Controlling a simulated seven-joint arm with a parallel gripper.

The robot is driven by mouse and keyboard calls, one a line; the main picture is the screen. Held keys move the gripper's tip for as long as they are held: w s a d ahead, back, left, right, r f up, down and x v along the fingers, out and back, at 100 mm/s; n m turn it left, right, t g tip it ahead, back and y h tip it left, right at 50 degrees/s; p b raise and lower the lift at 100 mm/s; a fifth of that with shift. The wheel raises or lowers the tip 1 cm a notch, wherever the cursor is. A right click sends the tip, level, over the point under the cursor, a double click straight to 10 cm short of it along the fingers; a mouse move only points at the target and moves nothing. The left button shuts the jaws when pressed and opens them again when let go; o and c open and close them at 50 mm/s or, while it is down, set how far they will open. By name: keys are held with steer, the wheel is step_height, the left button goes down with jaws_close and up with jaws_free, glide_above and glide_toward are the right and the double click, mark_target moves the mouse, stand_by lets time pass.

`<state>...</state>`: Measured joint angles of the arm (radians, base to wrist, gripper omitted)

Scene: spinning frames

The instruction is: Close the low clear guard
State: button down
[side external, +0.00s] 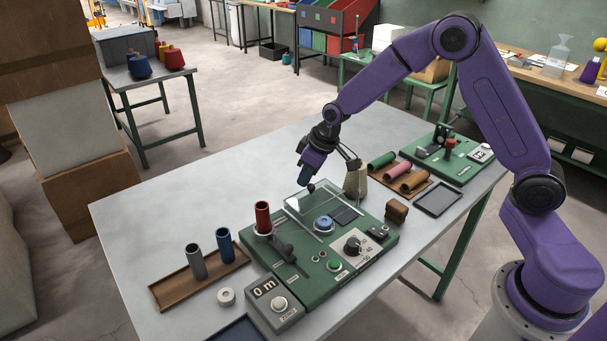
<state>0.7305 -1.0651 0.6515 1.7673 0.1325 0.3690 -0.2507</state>
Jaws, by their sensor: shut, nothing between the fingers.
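The low clear guard (301,205) is a transparent panel on the green machine (337,283). It is at the back part of the machine, over the blue round knob or spindle (323,223). Whether it lies fully flat or is tilted is hard to tell. My gripper (309,187) is shut and empty, pointing down at the guard's back left part. Its fingertips are at or just above the panel; contact cannot be told.
A red spool (263,217) stands upright on the machine's left. A wooden tray (172,289) holds grey and blue tubes. A counter box (275,304) sits in front. A tan cone (356,180) and a tray of colored tubes (413,192) are behind right. The table's back left is clear.

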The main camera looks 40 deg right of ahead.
mark_target(309, 204)
steer(key=s, duration=0.7)
steer(key=shift+s, duration=0.35)
steer(key=shift+s+f, duration=0.15)
steer(key=shift+s, duration=0.1)
steer(key=w, duration=0.1)
steer(key=w+a+r, duration=0.1)
steer(key=w, duration=0.1)
steer(key=w+a, duration=0.1)
steer(key=shift+w+r, duration=0.15)
steer(key=shift+r, duration=0.2)
steer(key=v, duration=1)
steer(key=s+d+n+g+h, duration=0.1)
steer(key=s+n, duration=0.6)
steer(key=s, duration=2.3)
steer(key=d+g, duration=0.1)
steer(key=g, duration=0.1)
steer(key=shift+g+h, duration=0.3)
